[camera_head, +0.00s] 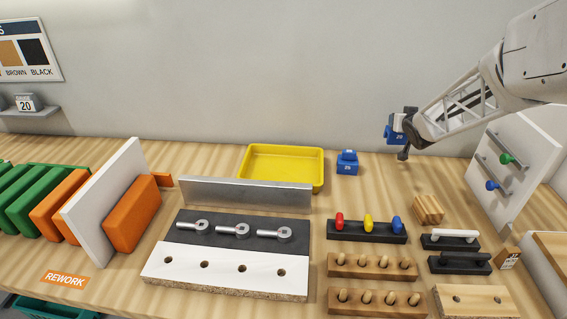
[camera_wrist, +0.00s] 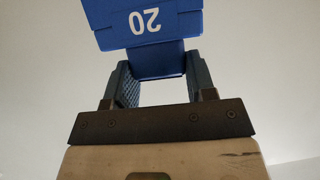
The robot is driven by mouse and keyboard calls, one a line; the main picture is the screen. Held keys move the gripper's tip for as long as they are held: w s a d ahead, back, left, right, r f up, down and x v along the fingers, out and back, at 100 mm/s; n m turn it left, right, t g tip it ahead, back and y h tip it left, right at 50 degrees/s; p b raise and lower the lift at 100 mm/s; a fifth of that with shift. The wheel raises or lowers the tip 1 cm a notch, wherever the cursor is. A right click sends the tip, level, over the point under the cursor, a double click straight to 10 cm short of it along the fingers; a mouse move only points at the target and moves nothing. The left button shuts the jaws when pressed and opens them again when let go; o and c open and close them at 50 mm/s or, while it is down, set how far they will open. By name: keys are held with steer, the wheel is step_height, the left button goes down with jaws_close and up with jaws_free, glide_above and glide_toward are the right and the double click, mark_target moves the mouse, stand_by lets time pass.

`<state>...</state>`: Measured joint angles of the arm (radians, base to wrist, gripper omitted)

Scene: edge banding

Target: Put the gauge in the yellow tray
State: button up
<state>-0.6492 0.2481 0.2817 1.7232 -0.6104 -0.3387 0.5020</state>
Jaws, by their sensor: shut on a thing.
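My gripper (camera_head: 406,132) is shut on a blue gauge (camera_head: 391,133) and holds it in the air, above the back right of the bench. In the wrist view the gauge (camera_wrist: 150,25) sits between the two fingers, and its label reads 20, upside down. The yellow tray (camera_head: 318,182) lies empty at the back middle of the bench, left of my gripper and lower. A second blue gauge (camera_head: 347,162) stands on the bench just right of the tray; its small label is hard to read.
A metal straightedge (camera_head: 245,193) stands in front of the tray. A rack of red, yellow and blue pieces (camera_head: 366,232) and wooden peg blocks (camera_head: 372,267) lie further forward. A white panel with knobs (camera_head: 510,165) stands at right. A wall shelf (camera_head: 30,113) is at far left.

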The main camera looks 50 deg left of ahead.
steer(key=s+a+r+n+g+y, duration=0.25)
steer(key=s+a+n+g, duration=0.35)
steer(key=s+a, duration=0.5)
steer(key=s+a+f+n+g, duration=0.1)
steer(key=s+a+n+g, duration=0.1)
steer(key=s, duration=0.6)
steer(key=s+a+f+n+g, duration=0.2)
steer(key=s+n+g, duration=0.2)
steer(key=s, duration=0.5)
steer(key=shift+s+n+g, duration=0.15)
steer(key=shift+n+g, duration=0.25)
steer(key=shift+g, duration=0.7)
step_height(320, 180, down, 6)
steer(key=shift+f, duration=0.15)
steer(key=shift+f, duration=1.75)
steer(key=shift+f, duration=0.15)
